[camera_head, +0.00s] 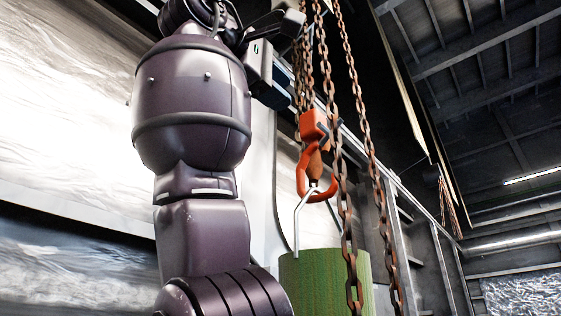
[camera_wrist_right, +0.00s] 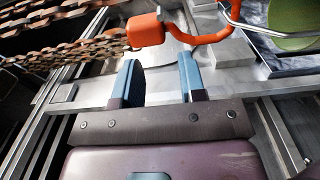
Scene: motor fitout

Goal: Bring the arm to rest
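My right arm (camera_head: 190,110) rises through the left half of the head view, purple and large. My right gripper (camera_head: 284,90) is at its upper end, left of and close to the hanging chains. In the right wrist view the gripper (camera_wrist_right: 161,82) has its two blue fingers apart with nothing between them. An orange hook (camera_head: 316,155) hangs below and to the right of the gripper, and it also shows just beyond the fingertips in the wrist view (camera_wrist_right: 146,30). My left gripper is in neither view.
Rusty chains (camera_head: 370,150) hang beside the gripper and hook. A green cylinder (camera_head: 325,281) hangs from the hook by a wire handle (camera_head: 299,217). A metal frame (camera_head: 416,240) stands behind, with pale wall panels (camera_head: 60,110) at the left.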

